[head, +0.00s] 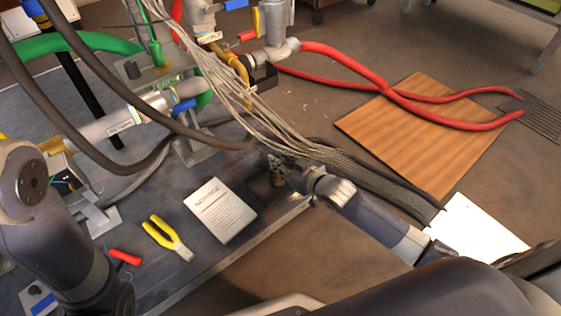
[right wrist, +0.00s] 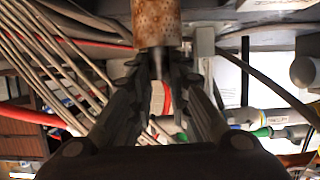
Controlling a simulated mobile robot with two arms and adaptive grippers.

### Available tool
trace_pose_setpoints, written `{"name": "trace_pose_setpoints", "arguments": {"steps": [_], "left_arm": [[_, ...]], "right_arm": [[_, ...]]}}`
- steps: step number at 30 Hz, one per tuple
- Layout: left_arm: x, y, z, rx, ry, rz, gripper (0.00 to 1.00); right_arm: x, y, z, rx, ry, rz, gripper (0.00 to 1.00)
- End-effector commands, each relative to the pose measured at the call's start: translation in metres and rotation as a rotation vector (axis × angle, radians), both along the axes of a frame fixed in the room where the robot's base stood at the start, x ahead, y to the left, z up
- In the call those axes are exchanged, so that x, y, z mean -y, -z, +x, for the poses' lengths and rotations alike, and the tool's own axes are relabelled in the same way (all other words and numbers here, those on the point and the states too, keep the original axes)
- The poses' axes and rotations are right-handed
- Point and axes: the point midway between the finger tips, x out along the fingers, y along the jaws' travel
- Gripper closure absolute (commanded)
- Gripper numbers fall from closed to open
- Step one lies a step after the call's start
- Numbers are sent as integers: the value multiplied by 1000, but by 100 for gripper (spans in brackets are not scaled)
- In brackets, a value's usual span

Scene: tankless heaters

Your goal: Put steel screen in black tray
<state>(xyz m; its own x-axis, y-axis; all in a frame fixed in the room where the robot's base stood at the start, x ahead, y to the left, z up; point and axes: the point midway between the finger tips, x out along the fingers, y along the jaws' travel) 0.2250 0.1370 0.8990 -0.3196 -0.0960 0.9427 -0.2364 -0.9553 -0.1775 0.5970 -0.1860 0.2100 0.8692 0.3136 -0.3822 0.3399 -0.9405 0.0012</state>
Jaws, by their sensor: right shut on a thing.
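My right gripper (head: 279,172) is at the table's near edge in the head view, below a bundle of pale cables. In the right wrist view my right gripper (right wrist: 162,68) is shut on a tan cylinder with rusty speckles, which looks like the steel screen (right wrist: 156,22). The screen sticks out past the fingertips. In the head view the gripper and cables hide it or make it too small to tell. A dark, low-rimmed area that looks like the black tray (head: 251,189) lies just left of the gripper, partly hidden. My left arm shows at left, but its gripper does not.
A white printed sheet (head: 219,210), yellow-handled pliers (head: 166,238) and a red-handled tool (head: 125,257) lie on the grey table. Pipes with green and red hoses stand behind. A wooden board (head: 420,140) lies on the floor at right. Cables hang close above my right gripper.

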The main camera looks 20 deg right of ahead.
Motion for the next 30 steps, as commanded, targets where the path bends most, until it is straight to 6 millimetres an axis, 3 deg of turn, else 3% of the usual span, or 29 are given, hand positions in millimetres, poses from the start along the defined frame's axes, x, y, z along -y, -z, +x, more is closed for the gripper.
{"name": "trace_pose_setpoints", "arguments": {"steps": [1, 2, 4, 17, 23, 30], "left_arm": [[0, 0, 0, 0, 0, 0, 100], [0, 0, 0, 0, 0, 0, 100], [0, 0, 0, 0, 0, 0, 100], [0, -3, 0, 2, 0, 0, 100], [-2, -1, 21, -62, 3, -4, 100], [-4, 7, 45, -148, 7, -9, 100]], "right_arm": [[0, 2, 0, 1, 0, 0, 100], [0, 2, 0, 0, -1, 0, 79], [0, 2, 0, 0, -1, 0, 63], [1, -3, -3, -3, 0, -1, 63], [9, -16, -26, -4, 0, -1, 63], [23, -34, -66, -4, 0, 0, 63]]}}
